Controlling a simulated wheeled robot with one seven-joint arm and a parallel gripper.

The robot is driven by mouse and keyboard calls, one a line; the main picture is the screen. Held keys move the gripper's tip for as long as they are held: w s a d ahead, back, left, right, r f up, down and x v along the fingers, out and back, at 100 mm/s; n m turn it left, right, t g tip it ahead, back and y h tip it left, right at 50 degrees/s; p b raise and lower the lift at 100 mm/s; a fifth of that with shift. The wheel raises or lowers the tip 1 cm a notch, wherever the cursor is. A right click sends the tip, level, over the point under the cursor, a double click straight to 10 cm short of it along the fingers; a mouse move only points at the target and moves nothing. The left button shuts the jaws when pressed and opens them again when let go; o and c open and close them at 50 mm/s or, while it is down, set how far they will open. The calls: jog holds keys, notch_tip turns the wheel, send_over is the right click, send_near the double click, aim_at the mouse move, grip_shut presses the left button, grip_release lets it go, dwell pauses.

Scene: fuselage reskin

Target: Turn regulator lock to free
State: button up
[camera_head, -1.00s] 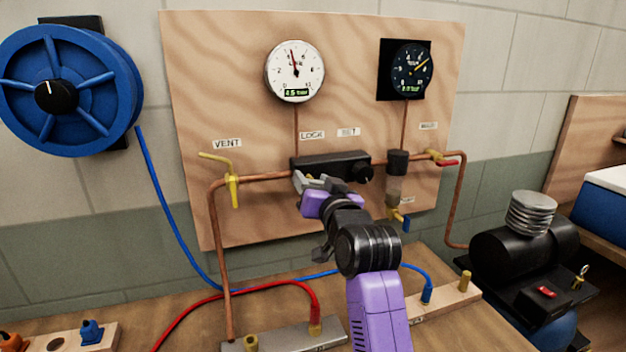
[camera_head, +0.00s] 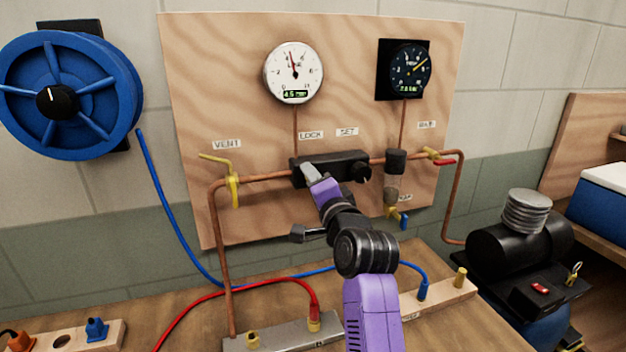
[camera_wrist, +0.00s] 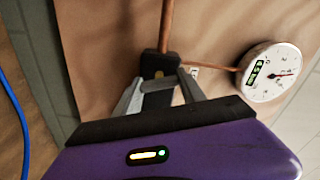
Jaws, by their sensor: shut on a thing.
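The black regulator block (camera_head: 340,160) sits on the copper pipe, under the LOCK (camera_head: 311,135) and SET labels. Its round black knob (camera_head: 362,173) is at the right end. My gripper (camera_head: 306,170) is at the block's left end, below the LOCK label. In the wrist view, the fingertips (camera_wrist: 157,84) are shut on the regulator lock at the end of the black block (camera_wrist: 160,63). The fingers and the gripper body hide most of the lock, so its exact position cannot be read.
A yellow vent lever (camera_head: 232,185) is on the pipe to the left. A white gauge (camera_head: 294,72) and a dark gauge (camera_head: 410,67) are above. Red (camera_head: 240,292) and blue hoses lie on the bench below. A red-handled valve (camera_head: 440,160) is to the right.

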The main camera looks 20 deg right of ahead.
jog(key=shift+f+m+p, duration=0.1)
jog(key=shift+m+p, duration=0.3)
jog(key=shift+m, duration=1.6)
jog(key=o, duration=1.4)
jog(key=shift+c, duration=0.2)
jog(key=s+b, duration=0.1)
jog(key=s, duration=0.6)
jog(key=shift+s+d, duration=0.25)
jog(key=shift+s, duration=0.15)
